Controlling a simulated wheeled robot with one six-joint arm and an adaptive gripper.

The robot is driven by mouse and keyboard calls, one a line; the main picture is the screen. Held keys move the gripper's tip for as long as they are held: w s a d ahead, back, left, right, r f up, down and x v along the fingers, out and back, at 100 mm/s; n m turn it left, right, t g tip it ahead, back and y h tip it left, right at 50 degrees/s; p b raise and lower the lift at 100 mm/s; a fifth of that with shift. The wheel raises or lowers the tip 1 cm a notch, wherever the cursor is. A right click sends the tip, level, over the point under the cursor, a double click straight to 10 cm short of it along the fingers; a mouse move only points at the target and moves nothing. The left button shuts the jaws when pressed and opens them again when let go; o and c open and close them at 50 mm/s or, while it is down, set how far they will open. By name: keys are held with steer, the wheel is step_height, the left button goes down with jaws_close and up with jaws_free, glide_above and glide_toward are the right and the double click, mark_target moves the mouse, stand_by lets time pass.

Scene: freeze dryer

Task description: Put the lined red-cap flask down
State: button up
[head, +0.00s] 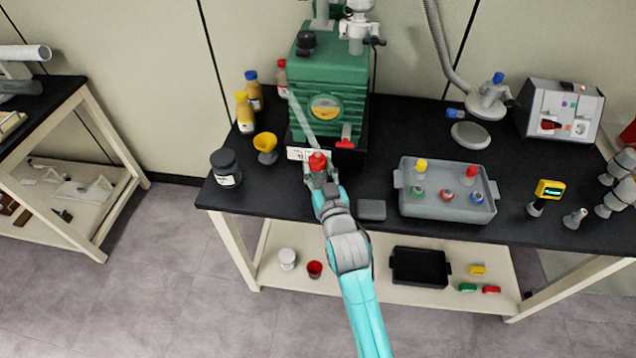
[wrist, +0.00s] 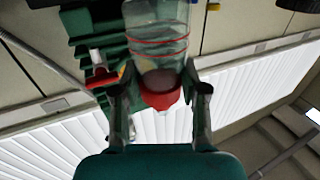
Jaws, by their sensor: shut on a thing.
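The lined red-cap flask (wrist: 158,42) is clear, with thin red lines around its body and a red cap (wrist: 161,97). In the wrist view my gripper (wrist: 160,103) has its two fingers on either side of the flask at the cap end. In the head view the red cap (head: 317,160) shows at the tip of my gripper (head: 320,180), over the front part of the black bench (head: 385,210), left of centre.
A green machine (head: 328,75) stands just behind. A flat grey block (head: 372,210) and grey tray (head: 447,211) are to the right. Another red-capped bottle (head: 281,78) stands beside the machine.

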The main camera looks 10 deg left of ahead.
mark_target(319, 185)
steer(key=shift+f, duration=3)
steer(key=shift+f, duration=0.1)
steer(key=o, duration=1.1)
steer(key=shift+o, duration=0.2)
steer(key=v, duration=1.2)
